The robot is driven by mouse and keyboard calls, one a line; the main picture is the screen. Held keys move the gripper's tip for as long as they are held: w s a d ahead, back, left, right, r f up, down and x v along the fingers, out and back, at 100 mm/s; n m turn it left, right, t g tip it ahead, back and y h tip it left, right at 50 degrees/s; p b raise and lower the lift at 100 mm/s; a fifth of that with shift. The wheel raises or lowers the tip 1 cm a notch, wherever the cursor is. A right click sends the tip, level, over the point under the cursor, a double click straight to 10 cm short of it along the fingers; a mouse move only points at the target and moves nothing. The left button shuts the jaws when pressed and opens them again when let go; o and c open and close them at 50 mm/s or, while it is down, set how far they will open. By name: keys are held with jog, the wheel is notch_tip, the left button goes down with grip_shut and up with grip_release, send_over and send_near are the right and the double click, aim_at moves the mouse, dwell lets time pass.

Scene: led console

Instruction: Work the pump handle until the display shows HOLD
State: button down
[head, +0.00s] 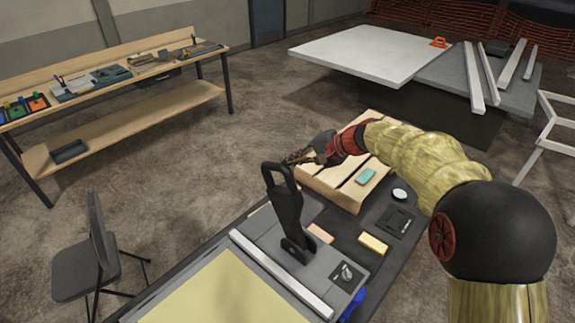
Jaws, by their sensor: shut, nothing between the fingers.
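The pump handle (287,207) is a black lever with a loop at its top, standing nearly upright on a grey console (262,237). My gripper (293,158) is shut and empty, just behind and right of the loop at the handle's top. I cannot tell whether it touches the handle. No display reading can be made out; a small dark panel with a pale mark (347,273) sits at the console's right.
A slatted wooden pallet (318,181) with a teal block (366,175) lies beyond the console. A yellow block (373,243), a pinkish block (320,233) and a white disc (399,194) lie nearby. A white bar (280,274) crosses the console's front. A chair (85,262) stands left.

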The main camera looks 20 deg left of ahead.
jog(key=b+v, duration=0.1)
jog(key=v, duration=0.9)
jog(key=shift+r, duration=0.4)
jog(key=shift+w+d, duration=0.1)
jog(key=shift+d, duration=0.1)
dwell(1.3)
jog(key=s+d+f+n+t+h+b, duration=0.1)
jog(key=s+d+f+h+b, duration=0.2)
jog(key=s+d+f+b, duration=0.3)
jog(key=s+d+f+n+t+h+b, duration=0.1)
jog(key=s+d+f+h+b, duration=0.3)
jog(key=s+d, duration=1.2)
jog(key=s+d+f+t+h+b, duration=0.2)
jog(key=s+d+f+h+b, duration=0.1)
jog(key=s+d+f+b, duration=0.6)
jog(key=s+d+f, duration=0.3)
jog(key=d, duration=0.3)
jog(key=shift+d+f+n+t+h+b, duration=0.15)
jog(key=shift+f+n+t+h+b, duration=0.15)
jog(key=shift+n, duration=0.1)
